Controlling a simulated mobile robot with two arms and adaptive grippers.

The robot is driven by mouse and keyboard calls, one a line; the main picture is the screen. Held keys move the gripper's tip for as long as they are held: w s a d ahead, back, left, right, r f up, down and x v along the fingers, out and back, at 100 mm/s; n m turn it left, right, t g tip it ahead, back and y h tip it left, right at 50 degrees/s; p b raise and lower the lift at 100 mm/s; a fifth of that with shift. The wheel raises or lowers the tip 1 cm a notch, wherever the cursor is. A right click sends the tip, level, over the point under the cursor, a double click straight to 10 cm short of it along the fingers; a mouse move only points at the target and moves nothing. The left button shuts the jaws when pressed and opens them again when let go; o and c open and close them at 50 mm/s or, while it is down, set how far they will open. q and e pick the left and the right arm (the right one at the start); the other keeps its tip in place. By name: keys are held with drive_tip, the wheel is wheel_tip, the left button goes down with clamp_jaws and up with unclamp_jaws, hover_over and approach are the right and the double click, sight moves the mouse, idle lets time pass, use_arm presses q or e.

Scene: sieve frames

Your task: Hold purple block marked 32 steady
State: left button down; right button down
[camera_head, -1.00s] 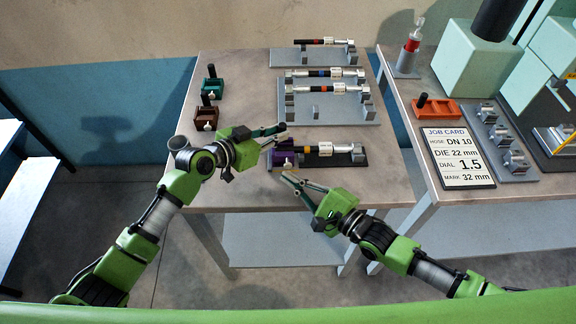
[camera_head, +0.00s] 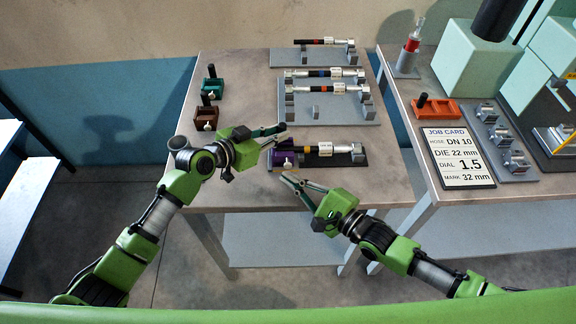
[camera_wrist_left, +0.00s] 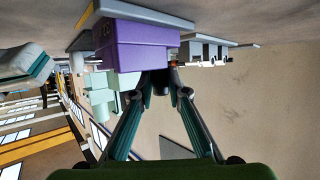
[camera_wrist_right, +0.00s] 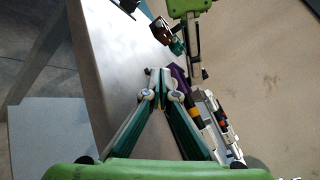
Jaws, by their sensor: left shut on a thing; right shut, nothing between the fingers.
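The purple block (camera_head: 279,159) sits near the table's front edge, at the left end of a dark stand that bears a hose assembly (camera_head: 325,149). My right gripper (camera_head: 286,177) is shut and empty, just in front of the block. In the right wrist view its closed tips (camera_wrist_right: 161,82) are near the purple block (camera_wrist_right: 178,76).
Behind stand grey racks (camera_head: 290,112) with more hose assemblies. A green holder (camera_head: 212,86) and a brown holder (camera_head: 205,119) are at left. The table's front right is clear.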

drive_tip(key=shift+w, duration=0.1)
drive_tip(key=shift+w, duration=0.35)
drive_tip(key=shift+w, duration=0.65)
idle(1.1)
drive_tip(key=shift+s, duration=1.05)
drive_tip(key=shift+s, duration=2.55)
